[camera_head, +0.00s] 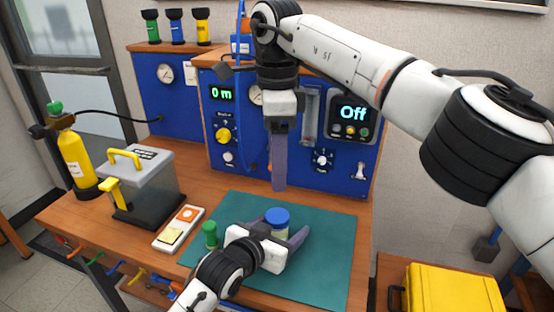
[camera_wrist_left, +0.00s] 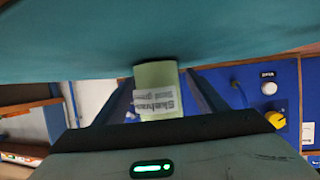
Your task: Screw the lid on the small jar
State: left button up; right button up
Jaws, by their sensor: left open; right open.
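A small jar (camera_head: 279,232) with a pale body and a blue lid (camera_head: 277,215) on top stands upright on the green mat (camera_head: 325,265). In the left wrist view the pale green jar (camera_wrist_left: 156,78) shows a white printed label; its lid is out of sight there. My left gripper (camera_head: 275,235) is open, with its fingers on either side of the jar. I cannot tell whether they touch it. My right gripper (camera_head: 279,187) is open and empty, pointing down above and behind the jar, its fingers seen edge-on.
A small green-capped container (camera_head: 210,234) stands just left of my left gripper. A white tray (camera_head: 180,229) with a sponge, a grey case (camera_head: 143,178) and a yellow cylinder (camera_head: 76,160) are further left. The blue panel (camera_head: 190,105) rises behind. The mat's right side is clear.

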aim_at(277, 231)
pick_arm(q)
jog(key=p+v, duration=0.1)
jog(key=v, duration=0.9)
jog(key=shift+s+a, duration=0.15)
jog(key=shift+f, duration=0.1)
